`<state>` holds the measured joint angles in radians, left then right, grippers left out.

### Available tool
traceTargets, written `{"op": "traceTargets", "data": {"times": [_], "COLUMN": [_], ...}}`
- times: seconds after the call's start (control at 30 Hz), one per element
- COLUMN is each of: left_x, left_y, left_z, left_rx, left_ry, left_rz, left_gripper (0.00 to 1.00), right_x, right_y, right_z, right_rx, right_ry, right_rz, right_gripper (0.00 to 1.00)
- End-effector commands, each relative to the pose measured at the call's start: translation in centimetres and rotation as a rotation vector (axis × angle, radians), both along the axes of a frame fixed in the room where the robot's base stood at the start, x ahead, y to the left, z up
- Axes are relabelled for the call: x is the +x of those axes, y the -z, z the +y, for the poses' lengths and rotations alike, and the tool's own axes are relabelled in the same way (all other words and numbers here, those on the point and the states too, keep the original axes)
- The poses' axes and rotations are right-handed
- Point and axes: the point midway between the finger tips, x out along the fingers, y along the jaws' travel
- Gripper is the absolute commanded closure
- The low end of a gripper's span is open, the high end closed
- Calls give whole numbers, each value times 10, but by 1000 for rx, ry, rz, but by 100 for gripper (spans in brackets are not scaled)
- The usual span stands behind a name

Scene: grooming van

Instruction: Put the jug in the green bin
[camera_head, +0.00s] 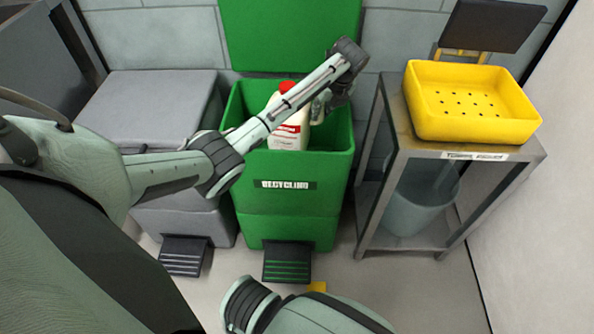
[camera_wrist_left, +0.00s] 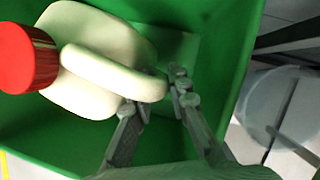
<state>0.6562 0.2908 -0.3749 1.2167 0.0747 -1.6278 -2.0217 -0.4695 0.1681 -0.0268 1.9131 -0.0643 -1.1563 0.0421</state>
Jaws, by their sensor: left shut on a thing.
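The jug (camera_head: 290,134) is off-white with a red cap and a printed label. It is upright in the head view, within the opening of the green bin (camera_head: 290,200), partly behind my left forearm. The bin's green lid stands raised behind it. In the left wrist view the jug (camera_wrist_left: 105,60) shows its handle between the fingers of my left gripper (camera_wrist_left: 155,105), which is shut on it, with green bin walls around. In the head view my left gripper (camera_head: 322,108) is partly hidden by its wrist. My right gripper is not in view.
A grey closed bin (camera_head: 150,100) stands to the left of the green bin. A metal stand (camera_head: 440,150) on the right bears a yellow perforated tray (camera_head: 440,125), with a grey bucket (camera_head: 415,205) below. Black pedals are at the bins' feet.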

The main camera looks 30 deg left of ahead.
Motion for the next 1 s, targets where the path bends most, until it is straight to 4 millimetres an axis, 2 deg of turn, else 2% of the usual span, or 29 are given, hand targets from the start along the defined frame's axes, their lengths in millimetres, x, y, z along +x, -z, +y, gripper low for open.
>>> {"op": "traceTargets", "data": {"times": [0.03, 0.1, 0.3, 0.53, 0.77, 1.0], "left_x": [-8, -15, -28, -28, -28, -28], "left_y": [12, 23, 46, 89, 108, 139], "left_z": [-1, 1, 5, 5, 5, 5], "left_rx": [-1, -1, 0, -1, 0, -1], "left_ry": [40, 92, 178, 184, 182, 183], "left_rz": [3, 2, 2, 4, 2, 3], "left_gripper": [100, 100, 100, 100, 100, 100], "right_x": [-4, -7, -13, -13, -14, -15], "right_y": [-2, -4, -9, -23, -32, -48], "right_z": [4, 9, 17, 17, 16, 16], "right_rx": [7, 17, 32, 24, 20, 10], "right_ry": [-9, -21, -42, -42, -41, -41], "right_rz": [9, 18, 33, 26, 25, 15], "right_gripper": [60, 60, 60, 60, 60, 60]}}
